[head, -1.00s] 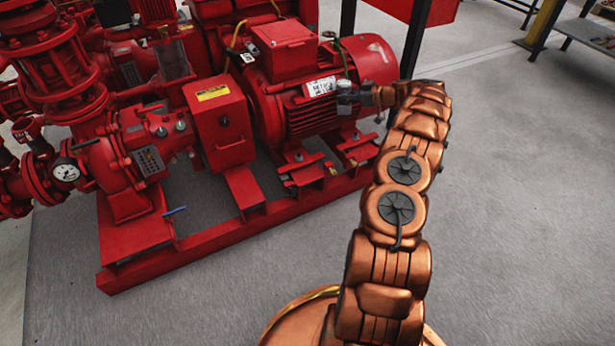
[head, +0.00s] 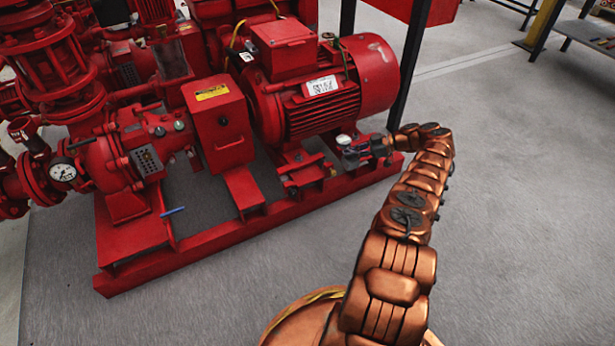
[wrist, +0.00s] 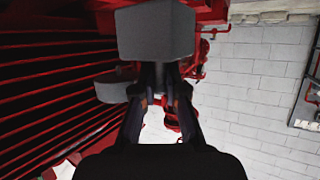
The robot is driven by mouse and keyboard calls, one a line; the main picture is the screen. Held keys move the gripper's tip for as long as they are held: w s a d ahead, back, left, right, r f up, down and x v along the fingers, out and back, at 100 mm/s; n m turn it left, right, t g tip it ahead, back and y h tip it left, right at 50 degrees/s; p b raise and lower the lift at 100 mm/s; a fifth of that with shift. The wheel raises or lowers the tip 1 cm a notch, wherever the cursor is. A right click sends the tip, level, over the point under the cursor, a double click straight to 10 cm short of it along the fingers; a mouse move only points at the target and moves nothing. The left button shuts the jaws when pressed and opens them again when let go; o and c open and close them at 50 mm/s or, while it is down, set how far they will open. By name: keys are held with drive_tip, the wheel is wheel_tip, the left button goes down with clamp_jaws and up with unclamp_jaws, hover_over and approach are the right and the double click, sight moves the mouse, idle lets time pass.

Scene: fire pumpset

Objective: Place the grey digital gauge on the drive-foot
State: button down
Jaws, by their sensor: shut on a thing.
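The grey digital gauge (wrist: 155,32) shows in the wrist view as a plain grey block beyond my fingertips. A rounded grey piece (wrist: 114,88) shows beside my fingers; I cannot tell whether it is part of the gauge. My gripper (head: 362,150) is shut on the gauge, low beside the red motor's right-hand foot area in the head view. The gauge is small there, with a light spot (head: 343,140). The red motor feet stand on the base frame; the left one (head: 300,168), perhaps the drive-foot, is bare and apart from the gauge.
The finned red motor (head: 325,105) rises just behind my gripper and fills the left of the wrist view. A dark post (head: 408,70) stands behind my arm.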

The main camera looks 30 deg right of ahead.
drive_tip(key=shift+s+a+f, duration=0.15)
drive_tip(key=shift+s+f, duration=0.2)
drive_tip(key=shift+a+f, duration=0.1)
drive_tip(key=shift+a, duration=0.15)
drive_tip(key=b+x, duration=0.2)
drive_tip(key=x, duration=0.3)
drive_tip(key=b+x, duration=0.2)
drive_tip(key=x, duration=0.4)
drive_tip(key=w+b+x, duration=0.1)
drive_tip(key=b+x, duration=0.1)
drive_tip(key=x, duration=0.3)
drive_tip(key=shift+w+r, duration=0.1)
drive_tip(key=shift+r, duration=0.35)
drive_tip(key=c, duration=1.2)
unclamp_jaws()
